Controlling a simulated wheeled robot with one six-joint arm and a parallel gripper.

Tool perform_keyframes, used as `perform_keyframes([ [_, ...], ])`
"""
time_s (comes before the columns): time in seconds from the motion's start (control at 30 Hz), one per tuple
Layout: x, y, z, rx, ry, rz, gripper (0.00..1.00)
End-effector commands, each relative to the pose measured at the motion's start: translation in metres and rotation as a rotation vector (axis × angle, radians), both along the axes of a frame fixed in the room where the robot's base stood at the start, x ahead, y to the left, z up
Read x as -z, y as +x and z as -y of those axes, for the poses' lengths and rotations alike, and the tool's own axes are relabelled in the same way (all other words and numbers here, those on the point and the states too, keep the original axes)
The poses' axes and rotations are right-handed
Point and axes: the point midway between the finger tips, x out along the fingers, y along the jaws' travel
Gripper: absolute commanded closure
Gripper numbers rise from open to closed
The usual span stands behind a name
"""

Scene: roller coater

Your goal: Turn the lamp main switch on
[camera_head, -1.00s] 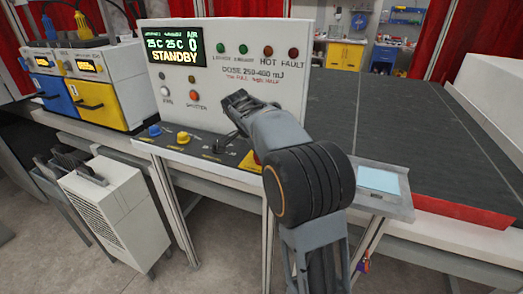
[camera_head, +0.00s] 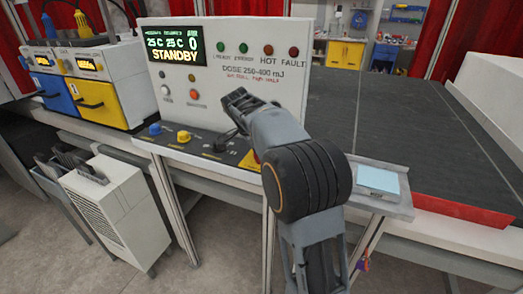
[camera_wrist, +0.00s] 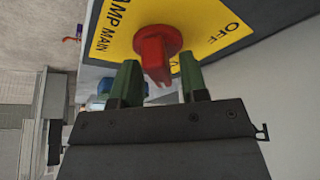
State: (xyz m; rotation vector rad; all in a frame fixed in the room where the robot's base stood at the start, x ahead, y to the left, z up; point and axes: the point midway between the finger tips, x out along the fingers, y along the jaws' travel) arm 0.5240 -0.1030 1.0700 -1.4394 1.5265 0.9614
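The lamp main switch (camera_wrist: 158,50) is a red rotary knob on a yellow plate (camera_wrist: 206,32) in the wrist view. The plate reads "AMP MAIN" on the left and "OFF" at the right; the rest of the lettering is cut off or hidden. My gripper (camera_wrist: 161,82) is open, with one green fingertip on each side of the knob's red handle. A gap shows on both sides, so it does not look clamped. In the head view only an edge of the yellow plate (camera_head: 250,161) shows behind my arm.
The white control panel (camera_head: 225,105) behind reads "STANDBY" on its display (camera_head: 175,44). A blue knob (camera_head: 155,129) and a yellow knob (camera_head: 184,137) stand on the ledge left of my arm. A dark conveyor belt (camera_head: 400,130) lies to the right.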

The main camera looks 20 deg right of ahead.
Motion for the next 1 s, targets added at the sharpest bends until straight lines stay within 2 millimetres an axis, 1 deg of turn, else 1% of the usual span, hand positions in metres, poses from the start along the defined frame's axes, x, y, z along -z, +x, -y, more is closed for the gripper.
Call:
perform_keyframes([
  [0.27,0.000,0.000,0.000,-0.001,-0.001,0.000,0.55],
  [0.37,-0.005,0.000,-0.002,-0.002,-0.001,0.000,0.55],
  [0.47,-0.017,0.001,-0.007,-0.002,-0.001,0.002,0.55],
  [0.8,-0.081,0.002,-0.033,-0.002,0.000,0.003,0.55],
  [1.0,-0.110,0.003,-0.045,-0.002,0.000,0.001,0.55],
])
